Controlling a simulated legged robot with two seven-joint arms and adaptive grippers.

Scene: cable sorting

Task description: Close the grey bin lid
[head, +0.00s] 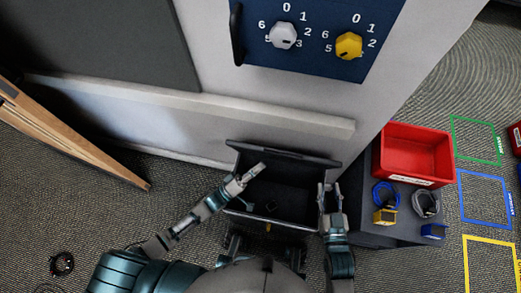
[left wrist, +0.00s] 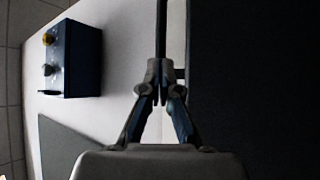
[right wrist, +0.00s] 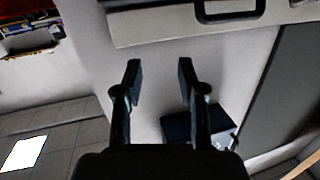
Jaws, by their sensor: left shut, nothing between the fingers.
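The grey bin (head: 268,216) is a dark open box on the floor against the wall. Its lid (head: 285,152) stands raised along the back edge, so the dark inside shows. My left gripper (head: 257,171) is over the left part of the bin, just in front of the lid, and is empty. Its fingers also meet in the left wrist view (left wrist: 160,92), beside a large dark surface that I cannot identify for certain. My right gripper (head: 330,187) is at the bin's right edge. In the right wrist view (right wrist: 159,72) its fingers are apart with nothing between them.
A red bin (head: 415,153) stands to the right on a dark surface, with blue and grey cable coils in front. A blue dial panel (head: 315,38) is on the wall above. A wooden board (head: 75,135) leans at left. Coloured floor outlines lie at far right.

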